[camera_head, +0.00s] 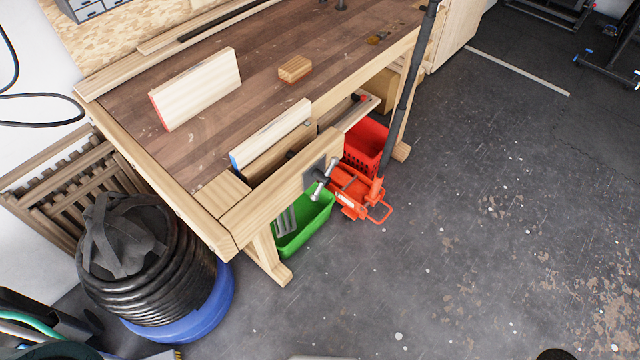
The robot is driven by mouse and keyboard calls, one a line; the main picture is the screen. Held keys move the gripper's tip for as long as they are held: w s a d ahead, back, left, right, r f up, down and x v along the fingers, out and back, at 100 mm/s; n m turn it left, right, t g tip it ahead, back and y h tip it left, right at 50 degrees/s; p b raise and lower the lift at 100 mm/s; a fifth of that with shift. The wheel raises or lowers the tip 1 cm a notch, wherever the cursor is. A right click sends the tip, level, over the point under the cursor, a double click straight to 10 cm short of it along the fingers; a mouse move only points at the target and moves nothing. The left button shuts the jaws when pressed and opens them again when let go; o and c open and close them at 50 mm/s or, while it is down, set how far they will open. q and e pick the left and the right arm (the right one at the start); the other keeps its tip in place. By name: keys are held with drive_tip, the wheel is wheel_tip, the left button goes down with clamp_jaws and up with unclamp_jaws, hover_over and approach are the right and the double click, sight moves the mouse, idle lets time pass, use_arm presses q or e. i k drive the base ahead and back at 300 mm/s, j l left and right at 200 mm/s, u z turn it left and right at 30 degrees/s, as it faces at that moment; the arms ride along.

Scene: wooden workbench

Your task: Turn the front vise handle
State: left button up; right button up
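The front vise handle (323,178) is a short silver bar on a screw at the front face of the workbench. It is tilted, with its upper end leaning right. It comes out of a dark plate on the wooden vise jaw (265,205), which runs along the bench (205,140) front. A pale board (272,133) with a blue end stands on edge in the gap behind the jaw; I cannot tell whether it is clamped. Neither of my grippers is in view, and nothing touches the handle.
Under the bench are a green bin (305,222), a red crate (365,143) and a red floor jack (352,190) with a long dark lever. A black hose coil on a blue drum (205,310) stands left. Floor (470,240) in front and right is mostly clear.

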sight(324, 179)
drive_tip(key=u, duration=0.3)
drive_tip(key=l+u, duration=1.05)
drive_tip(key=k+l+u, duration=0.1)
drive_tip(key=l, duration=0.3)
drive_tip(key=k+l+u, duration=0.1)
drive_tip(key=l, duration=0.3)
drive_tip(key=k+l, duration=0.1)
drive_tip(key=l, duration=0.3)
drive_tip(key=k+l+u, duration=0.15)
drive_tip(key=l, duration=0.25)
drive_tip(key=k+l+u, duration=0.1)
drive_tip(key=l, duration=0.3)
drive_tip(key=k+l, duration=0.15)
drive_tip(key=l, duration=0.25)
drive_tip(key=k+l, duration=0.15)
drive_tip(key=l, duration=0.25)
